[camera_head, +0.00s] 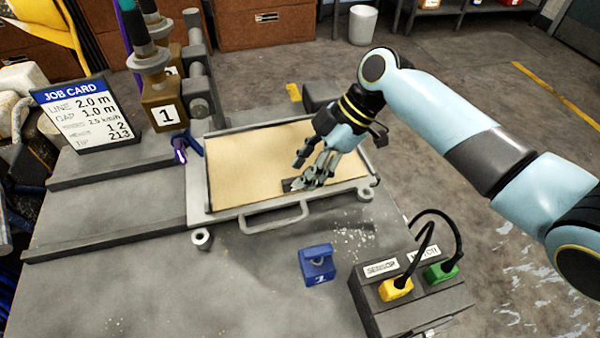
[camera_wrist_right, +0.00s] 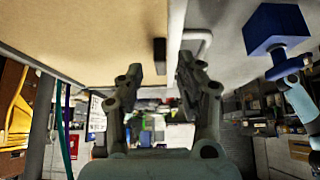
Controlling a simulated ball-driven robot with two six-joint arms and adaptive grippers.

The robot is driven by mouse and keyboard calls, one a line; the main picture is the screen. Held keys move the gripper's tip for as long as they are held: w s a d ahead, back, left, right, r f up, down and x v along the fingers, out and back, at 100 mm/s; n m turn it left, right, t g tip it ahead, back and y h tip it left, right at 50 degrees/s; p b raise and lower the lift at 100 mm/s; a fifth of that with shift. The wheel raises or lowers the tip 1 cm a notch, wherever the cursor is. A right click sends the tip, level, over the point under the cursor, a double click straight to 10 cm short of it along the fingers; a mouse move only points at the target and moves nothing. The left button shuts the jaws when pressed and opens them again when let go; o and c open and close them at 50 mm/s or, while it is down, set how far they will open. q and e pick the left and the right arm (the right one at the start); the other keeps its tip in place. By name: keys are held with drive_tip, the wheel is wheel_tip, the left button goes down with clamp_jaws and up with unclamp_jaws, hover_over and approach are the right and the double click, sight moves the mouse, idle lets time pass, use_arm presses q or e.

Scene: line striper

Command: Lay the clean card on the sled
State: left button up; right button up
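A flat tan card (camera_head: 255,160) lies in the low grey tray-like sled (camera_head: 250,212) on the table. The card also shows in the right wrist view (camera_wrist_right: 95,30). My right gripper (camera_head: 300,182) is over the sled's front edge, near the card's front right part. In the right wrist view, its two fingers (camera_wrist_right: 160,78) are apart, with nothing clearly held between them. A small dark piece (camera_wrist_right: 159,50) shows at the card's edge just beyond the fingertips. Whether the fingers touch the card or sled cannot be told. My left gripper is not in the head view.
A blue block (camera_head: 317,266) stands in front of the sled. A grey box with yellow and green plugs (camera_head: 410,290) stands at the front right, cables looping above. A job card sign (camera_head: 85,115) and a brown canister marked 1 (camera_head: 165,108) stand at the left. The front left tabletop is clear.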

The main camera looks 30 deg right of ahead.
drive_tip(key=v, duration=1)
drive_tip(key=shift+b, duration=0.35)
drive_tip(key=shift+s+f, duration=0.1)
